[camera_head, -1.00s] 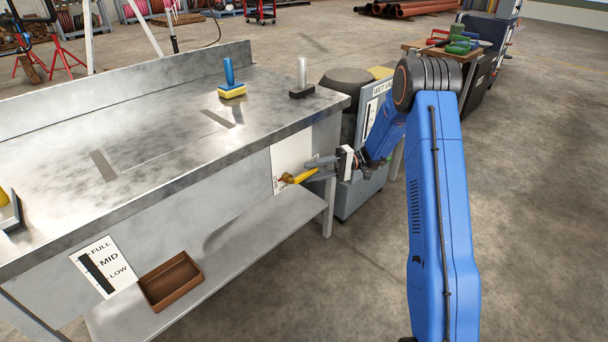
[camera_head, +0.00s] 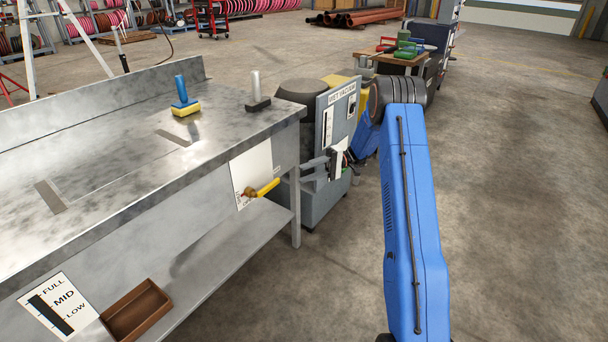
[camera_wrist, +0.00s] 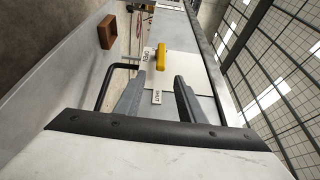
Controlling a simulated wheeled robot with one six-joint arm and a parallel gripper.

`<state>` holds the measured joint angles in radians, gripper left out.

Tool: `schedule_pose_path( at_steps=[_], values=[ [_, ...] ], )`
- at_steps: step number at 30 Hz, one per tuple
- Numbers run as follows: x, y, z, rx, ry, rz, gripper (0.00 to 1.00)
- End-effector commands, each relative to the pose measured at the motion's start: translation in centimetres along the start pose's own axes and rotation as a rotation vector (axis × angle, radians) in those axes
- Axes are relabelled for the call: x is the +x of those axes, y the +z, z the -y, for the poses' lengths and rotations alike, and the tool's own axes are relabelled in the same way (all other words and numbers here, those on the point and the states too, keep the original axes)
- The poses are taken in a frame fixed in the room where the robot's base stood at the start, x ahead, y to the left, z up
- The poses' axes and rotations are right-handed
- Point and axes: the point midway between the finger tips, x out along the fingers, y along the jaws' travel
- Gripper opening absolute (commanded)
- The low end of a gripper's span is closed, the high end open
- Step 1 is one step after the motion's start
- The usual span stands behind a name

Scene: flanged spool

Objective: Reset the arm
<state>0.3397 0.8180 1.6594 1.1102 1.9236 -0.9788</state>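My gripper (camera_head: 304,170) is beside the grey bench's front, near its right end. In the wrist view my gripper (camera_wrist: 160,84) has its two grey fingers spread with nothing between them. A yellow lever handle (camera_head: 266,187) sticks out from a white plate (camera_head: 240,172) on the bench front. The handle also shows in the wrist view (camera_wrist: 161,58), ahead of the fingertips and apart from them. My blue arm reaches forward and bends down at the elbow.
A grey wet vacuum (camera_head: 322,205) stands close behind my gripper. The bench top (camera_head: 110,150) holds a blue-handled yellow block (camera_head: 185,107) and a grey-handled block (camera_head: 256,98). A brown tray (camera_head: 137,312) sits on the lower shelf. The floor at right is clear.

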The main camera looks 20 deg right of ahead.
Motion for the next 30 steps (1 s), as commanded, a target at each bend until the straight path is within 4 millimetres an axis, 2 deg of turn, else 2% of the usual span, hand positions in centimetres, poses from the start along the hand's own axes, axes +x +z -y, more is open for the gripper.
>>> schedule_pose_path(
  at_steps=[10,14,20,30],
  values=[
    [0.1,0.0,0.1,0.001,0.004,0.001,0.36],
    [0.9,0.6,1.2,0.011,0.038,0.014,0.36],
    [3.7,3.1,4.6,0.056,0.165,0.052,0.36],
    [8.3,9.0,9.5,0.127,0.418,0.091,0.36]
  ],
)
